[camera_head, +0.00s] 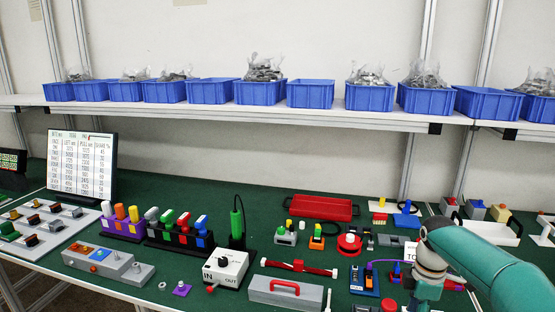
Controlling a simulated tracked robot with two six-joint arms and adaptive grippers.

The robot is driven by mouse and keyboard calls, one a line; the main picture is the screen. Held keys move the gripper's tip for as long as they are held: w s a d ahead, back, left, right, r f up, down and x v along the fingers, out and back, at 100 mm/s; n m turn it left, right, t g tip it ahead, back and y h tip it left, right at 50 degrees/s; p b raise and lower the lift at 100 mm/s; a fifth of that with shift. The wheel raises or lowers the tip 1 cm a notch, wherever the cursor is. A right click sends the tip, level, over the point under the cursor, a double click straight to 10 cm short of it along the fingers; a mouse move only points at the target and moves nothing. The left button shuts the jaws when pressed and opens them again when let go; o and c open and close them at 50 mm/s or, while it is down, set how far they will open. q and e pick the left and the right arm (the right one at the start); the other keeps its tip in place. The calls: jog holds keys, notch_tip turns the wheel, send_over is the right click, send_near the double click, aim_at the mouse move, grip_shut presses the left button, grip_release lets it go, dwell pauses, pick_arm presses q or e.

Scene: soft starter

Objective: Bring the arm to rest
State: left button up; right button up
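My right arm comes in from the lower right edge. Its teal link runs up and left to a grey and teal joint, and another teal part hangs down from that joint to the bottom of the picture. No fingers show at its end, so my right gripper is out of view. My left arm and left gripper do not show at all. The arm covers part of the bench's right front, and what lies behind it is hidden.
The green bench (150,195) carries a white IN/OUT box (227,268), a grey box with a red handle (287,291), a red tray (321,207), a row of coloured-handled tools (184,228) and a sign board (82,165). Blue bins (310,94) stand on a shelf behind.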

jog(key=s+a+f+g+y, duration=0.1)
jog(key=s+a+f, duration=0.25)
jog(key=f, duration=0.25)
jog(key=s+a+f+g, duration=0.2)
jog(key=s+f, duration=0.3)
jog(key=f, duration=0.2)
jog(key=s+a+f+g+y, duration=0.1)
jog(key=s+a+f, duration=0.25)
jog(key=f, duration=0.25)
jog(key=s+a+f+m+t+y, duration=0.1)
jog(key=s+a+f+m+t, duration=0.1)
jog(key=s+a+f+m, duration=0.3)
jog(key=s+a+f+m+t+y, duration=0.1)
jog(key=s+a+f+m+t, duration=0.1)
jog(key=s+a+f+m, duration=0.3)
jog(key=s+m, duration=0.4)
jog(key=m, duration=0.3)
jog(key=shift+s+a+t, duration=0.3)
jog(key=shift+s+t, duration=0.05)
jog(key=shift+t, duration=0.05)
